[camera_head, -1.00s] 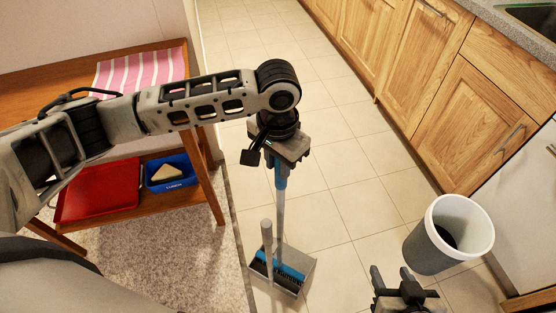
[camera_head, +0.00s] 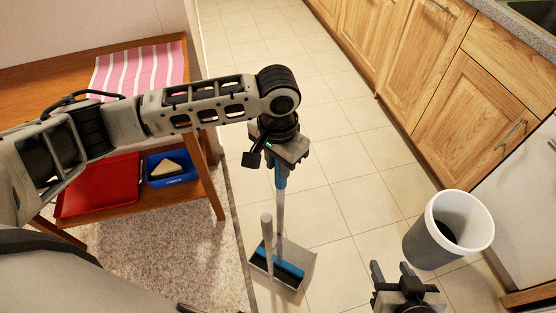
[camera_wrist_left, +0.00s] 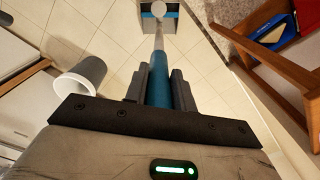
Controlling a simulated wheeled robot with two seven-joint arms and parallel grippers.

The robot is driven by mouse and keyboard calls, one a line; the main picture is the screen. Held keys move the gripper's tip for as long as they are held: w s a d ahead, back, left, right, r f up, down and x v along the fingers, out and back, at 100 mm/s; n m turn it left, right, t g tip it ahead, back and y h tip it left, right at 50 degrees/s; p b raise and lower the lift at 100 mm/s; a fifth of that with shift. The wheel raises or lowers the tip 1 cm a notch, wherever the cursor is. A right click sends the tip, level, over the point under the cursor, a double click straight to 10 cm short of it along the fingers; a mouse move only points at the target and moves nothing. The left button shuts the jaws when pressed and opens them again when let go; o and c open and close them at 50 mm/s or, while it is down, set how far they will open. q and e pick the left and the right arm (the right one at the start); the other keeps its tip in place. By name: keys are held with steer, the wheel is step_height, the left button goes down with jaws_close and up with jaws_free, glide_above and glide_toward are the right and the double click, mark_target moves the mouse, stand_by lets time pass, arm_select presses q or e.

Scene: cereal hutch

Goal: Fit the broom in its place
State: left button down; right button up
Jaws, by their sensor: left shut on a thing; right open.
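My left gripper (camera_head: 280,160) is shut on the blue grip of the broom (camera_head: 280,212), whose shaft runs down to a blue and black head (camera_head: 278,265). The broom looks close to upright, with its head over a grey dustpan (camera_head: 298,276) on the tiled floor. The dustpan has its own upright grey handle (camera_head: 267,240). I cannot tell whether the broom head touches the pan. In the left wrist view the blue grip (camera_wrist_left: 159,85) sits between the fingers, and the dustpan (camera_wrist_left: 160,20) is at the far end. My right gripper (camera_head: 392,275) is open and empty at the bottom.
A grey bin (camera_head: 432,240) with a white rim stands right of the dustpan. Wooden cabinets (camera_head: 460,120) line the right side. A wooden shelf at left holds a striped cloth (camera_head: 140,72), a red tray (camera_head: 98,187) and a blue box (camera_head: 172,180). Floor tiles between are clear.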

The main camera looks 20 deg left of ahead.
arm_select(q)
steer(key=shift+r, duration=0.1)
stand_by(0.3)
steer(key=shift+p, duration=0.7)
steer(key=shift+f, duration=0.85)
steer(key=c, duration=1.1)
jaws_free()
step_height(320, 180, up, 16)
steer(key=shift+r+p, duration=0.1)
steer(key=shift+p, duration=0.3)
